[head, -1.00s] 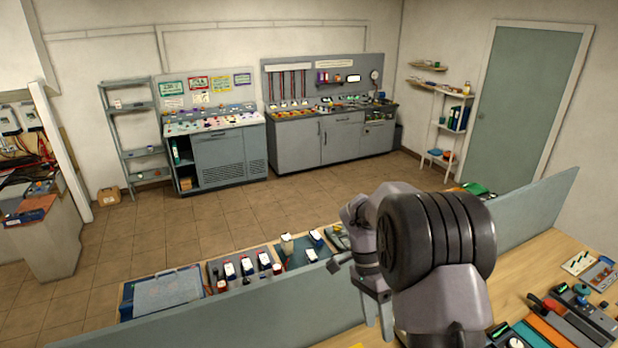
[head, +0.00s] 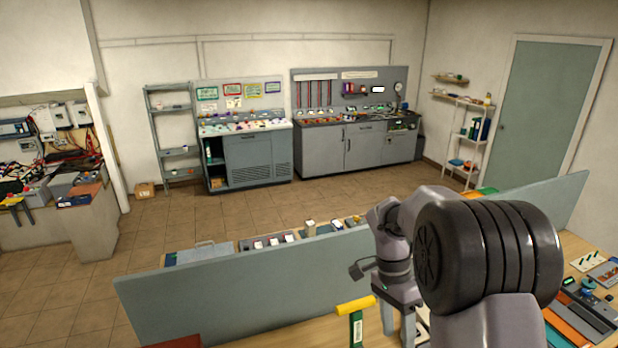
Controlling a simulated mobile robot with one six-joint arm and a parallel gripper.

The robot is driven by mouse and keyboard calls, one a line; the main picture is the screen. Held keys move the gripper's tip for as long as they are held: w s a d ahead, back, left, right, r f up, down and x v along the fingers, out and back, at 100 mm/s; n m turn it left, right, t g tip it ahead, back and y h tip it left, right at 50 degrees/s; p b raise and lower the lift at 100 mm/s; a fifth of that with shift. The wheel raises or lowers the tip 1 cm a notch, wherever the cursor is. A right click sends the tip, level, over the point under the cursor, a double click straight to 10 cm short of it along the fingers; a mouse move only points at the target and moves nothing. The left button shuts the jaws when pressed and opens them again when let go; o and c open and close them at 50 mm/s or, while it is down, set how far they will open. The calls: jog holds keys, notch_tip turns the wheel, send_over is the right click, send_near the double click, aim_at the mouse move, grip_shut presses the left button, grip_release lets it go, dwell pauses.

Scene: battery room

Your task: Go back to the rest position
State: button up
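My gripper (head: 398,328) hangs from the grey arm near the bottom centre of the head view, fingers pointing down. Two fingers show with a narrow gap between them, and I see nothing held in the gap. The fingers are over the wooden bench (head: 290,332), on the near side of the grey partition (head: 230,285). The lower fingertips are close to the picture's bottom edge. The big dark joint of my arm hides part of the bench and partition.
Devices (head: 585,300) crowd the bench at right. Beyond the partition are low equipment, open tiled floor (head: 310,200), grey cabinets (head: 350,150), a shelf rack (head: 176,140) and a closed door (head: 550,110).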

notch_tip(320, 180, down, 5)
jog(key=w+a+n+t+b, duration=0.1)
jog(key=w+a+b, duration=0.15)
jog(key=b, duration=0.45)
jog(key=s+a+f+n+t+y+b, duration=0.1)
jog(key=s+a+f+n+t+b, duration=0.2)
jog(key=s+f+b, duration=0.6)
jog(key=s+a+f+n+t+y+b, duration=0.2)
jog(key=s+f+n+t+b, duration=0.3)
jog(key=b, duration=2.2)
jog(key=s+a+f, duration=0.1)
jog(key=s+f, duration=0.4)
jog(key=f, duration=0.5)
jog(key=shift+f+t, duration=0.25)
jog(key=shift+t, duration=0.15)
